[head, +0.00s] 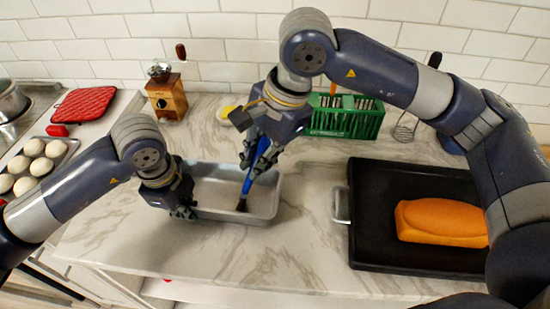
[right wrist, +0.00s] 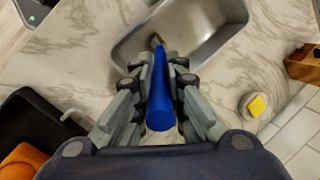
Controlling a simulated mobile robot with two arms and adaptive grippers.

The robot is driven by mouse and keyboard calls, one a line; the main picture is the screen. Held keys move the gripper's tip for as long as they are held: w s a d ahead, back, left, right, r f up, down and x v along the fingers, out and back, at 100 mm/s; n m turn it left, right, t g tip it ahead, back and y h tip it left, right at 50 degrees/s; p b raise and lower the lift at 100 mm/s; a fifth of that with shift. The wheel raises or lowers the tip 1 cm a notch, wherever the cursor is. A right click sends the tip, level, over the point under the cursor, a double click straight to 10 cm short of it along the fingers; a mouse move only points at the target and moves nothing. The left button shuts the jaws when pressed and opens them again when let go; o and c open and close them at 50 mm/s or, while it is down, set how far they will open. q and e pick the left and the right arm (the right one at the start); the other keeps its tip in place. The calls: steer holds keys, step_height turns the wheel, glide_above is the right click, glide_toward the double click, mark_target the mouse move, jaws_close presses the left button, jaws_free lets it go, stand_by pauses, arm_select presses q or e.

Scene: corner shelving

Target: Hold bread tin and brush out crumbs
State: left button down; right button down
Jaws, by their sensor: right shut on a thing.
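The grey metal bread tin (head: 214,187) stands on the marble counter, and its inside also shows in the right wrist view (right wrist: 205,25). My left gripper (head: 184,211) is at the tin's left end, touching or very close to the rim; whether its fingers are closed on it is hidden. My right gripper (head: 262,156) is shut on the blue handle of the brush (head: 250,178), which also shows in the right wrist view (right wrist: 161,90). The brush tilts with its dark bristles down inside the tin, near the floor; contact is unclear. No crumbs can be made out.
A black tray (head: 375,250) with an orange loaf (head: 442,222) lies at the right. A green crate (head: 342,122), a whisk (head: 404,131) and a wooden grinder (head: 166,95) stand along the back. A muffin tray with dough balls (head: 32,148) is at the left.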

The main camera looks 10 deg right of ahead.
steer(key=shift+w+a, duration=0.1)
steer(key=shift+a, duration=0.2)
steer(key=a, duration=0.1)
steer(key=w+a, duration=0.1)
steer(key=a, duration=0.2)
steer(key=shift+w+a, duration=0.4)
step_height(320, 180, up, 10)
steer(key=shift+r, duration=0.15)
stand_by(0.8)
arm_select(q)
steer(key=c, duration=2.3)
jaws_free()
steer(key=o, duration=0.6)
